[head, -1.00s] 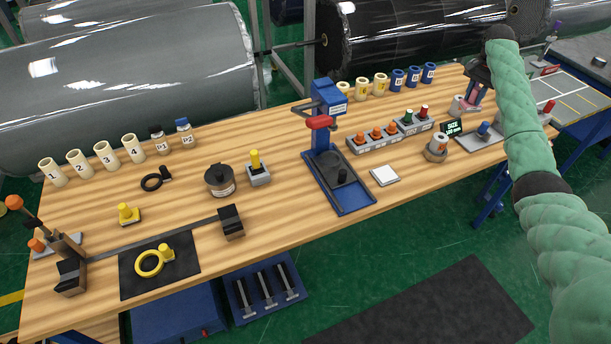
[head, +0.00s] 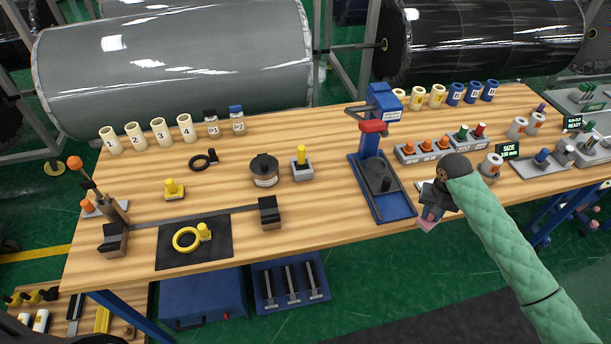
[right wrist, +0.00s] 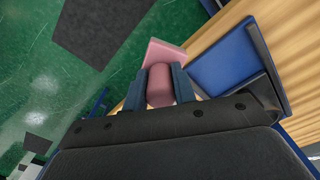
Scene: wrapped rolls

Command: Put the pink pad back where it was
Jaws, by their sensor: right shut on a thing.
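The pink pad (head: 426,223) hangs below my right gripper (head: 431,208), near the table's front edge, just right of the blue press base. In the right wrist view the pad's flat pink part (right wrist: 164,50) lies beyond the fingertips. A rounded pink grip (right wrist: 160,86) sits between the two fingers of my right gripper (right wrist: 160,80), which is shut on it. A white square (head: 423,186) on the table is mostly hidden behind my right gripper. My left gripper is not in view.
The blue press (head: 381,186) with a red handle stands close left of my right gripper. A grey block of orange knobs (head: 424,150) is behind it. Yellow parts lie on a black mat (head: 215,250) at the left. Bare wood (head: 320,215) lies between.

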